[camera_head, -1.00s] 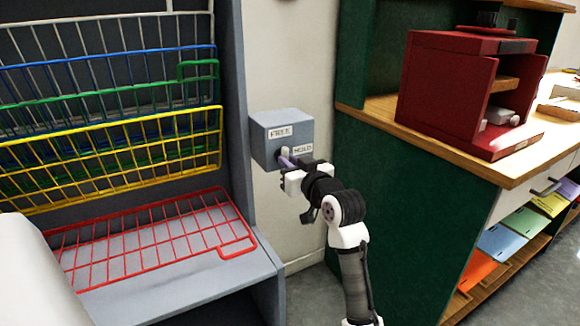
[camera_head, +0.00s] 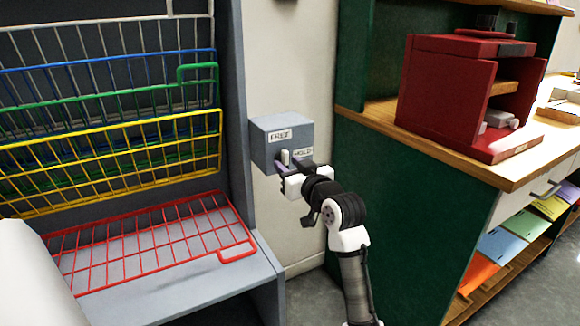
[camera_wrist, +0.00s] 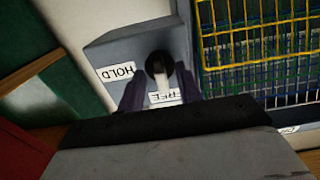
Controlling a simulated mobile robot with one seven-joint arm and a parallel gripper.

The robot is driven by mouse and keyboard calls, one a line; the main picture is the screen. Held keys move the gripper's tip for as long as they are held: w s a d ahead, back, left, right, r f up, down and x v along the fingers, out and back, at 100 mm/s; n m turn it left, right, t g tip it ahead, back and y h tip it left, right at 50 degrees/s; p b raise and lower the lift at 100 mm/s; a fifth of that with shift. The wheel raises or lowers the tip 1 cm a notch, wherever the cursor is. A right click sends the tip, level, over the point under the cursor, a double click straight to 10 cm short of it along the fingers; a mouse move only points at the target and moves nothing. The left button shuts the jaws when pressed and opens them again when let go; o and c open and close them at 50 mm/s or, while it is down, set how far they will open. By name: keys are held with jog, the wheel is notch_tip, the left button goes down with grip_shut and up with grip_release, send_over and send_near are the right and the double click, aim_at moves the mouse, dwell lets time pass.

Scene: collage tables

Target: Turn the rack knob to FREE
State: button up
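The grey knob box (camera_head: 262,150) is on the pale wall beside the rack. Its FREE label (camera_head: 279,135) is at the upper left and its HOLD label (camera_head: 303,153) at the right. The knob (camera_head: 285,157) has a white lever that points up towards FREE. In the wrist view, which is upside down, the knob's white lever (camera_wrist: 163,96) runs from a dark round base and overlaps the FREE label (camera_wrist: 172,97). My gripper (camera_head: 294,166) is open, its purple fingers spread on either side of the lever. In the wrist view gaps show between the lever and both fingers.
The rack (camera_head: 228,130) with coloured wire shelves stands left of the box; the red shelf (camera_head: 150,240) lies lowest and reaches forward. A green cabinet (camera_head: 400,215) stands close on the right, with a red machine (camera_head: 450,90) on its wooden top.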

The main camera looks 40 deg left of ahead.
jog(key=v, duration=1.4)
jog(key=shift+b, duration=0.45)
jog(key=shift+a, duration=0.15)
